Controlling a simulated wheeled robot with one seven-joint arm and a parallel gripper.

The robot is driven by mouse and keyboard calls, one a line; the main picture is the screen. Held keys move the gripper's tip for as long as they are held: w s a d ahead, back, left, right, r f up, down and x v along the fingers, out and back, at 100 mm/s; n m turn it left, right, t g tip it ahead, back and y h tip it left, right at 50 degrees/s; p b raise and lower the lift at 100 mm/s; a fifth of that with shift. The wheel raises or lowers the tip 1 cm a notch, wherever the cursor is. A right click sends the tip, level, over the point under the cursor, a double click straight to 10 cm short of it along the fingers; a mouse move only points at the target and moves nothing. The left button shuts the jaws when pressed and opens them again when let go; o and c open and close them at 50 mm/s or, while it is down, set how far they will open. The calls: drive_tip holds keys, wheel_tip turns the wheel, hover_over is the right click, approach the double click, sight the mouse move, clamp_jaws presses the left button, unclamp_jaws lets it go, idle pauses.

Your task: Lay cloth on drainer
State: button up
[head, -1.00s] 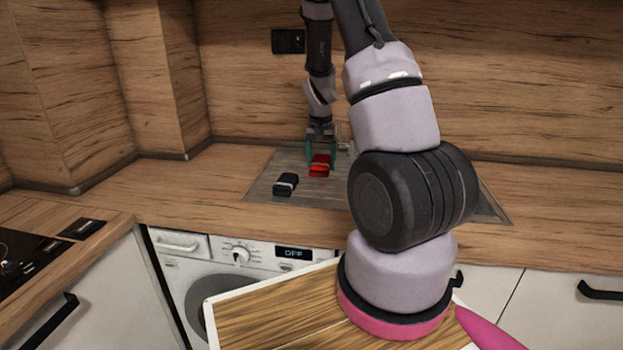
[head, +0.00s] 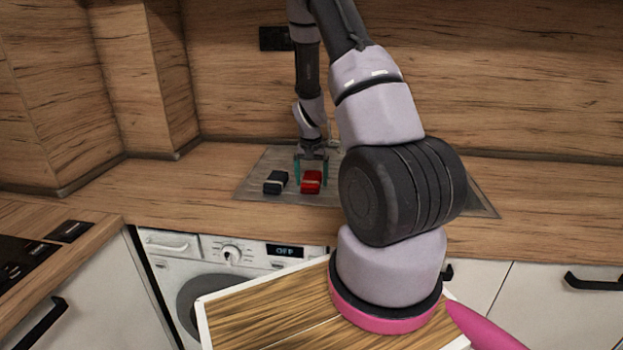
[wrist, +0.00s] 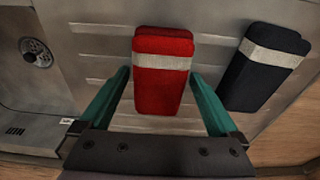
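A folded red cloth with a pale band (head: 312,182) lies on the metal drainer (head: 329,198). In the wrist view the red cloth (wrist: 162,72) lies between the two teal fingers of my gripper (wrist: 160,98). The fingers are spread, with a gap on each side of the cloth. My gripper (head: 311,172) is low over the drainer in the head view. A folded dark cloth with a pale band (head: 276,182) lies beside the red one on the drainer; it also shows in the wrist view (wrist: 263,66).
The sink bowl with its drain (wrist: 36,53) is next to the drainer, mostly hidden behind my arm in the head view. A wooden splashback (head: 230,90) stands close behind. A washing machine (head: 215,262) is under the counter. The counter (head: 160,190) left of the drainer is clear.

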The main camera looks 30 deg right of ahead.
drive_tip(key=shift+r, duration=0.1)
wheel_tip(320, 180, up, 12)
drive_tip(key=s, duration=0.1)
wheel_tip(320, 180, up, 17)
drive_tip(key=t+y, duration=0.2)
drive_tip(key=t, duration=0.1)
hover_over(311, 180)
drive_tip(key=s+a, duration=0.7)
drive_tip(key=s+a+r+n+t, duration=0.1)
drive_tip(key=s+a+r, duration=0.2)
drive_tip(key=s+r, duration=0.2)
drive_tip(key=s+a+r+n+t, duration=0.1)
drive_tip(key=s+a+r, duration=0.3)
drive_tip(key=s, duration=0.7)
drive_tip(key=shift+s+a+r+n+t+y, duration=0.15)
drive_tip(key=shift+r+n+t+y, duration=0.15)
drive_tip(key=shift+r+t+y, duration=0.15)
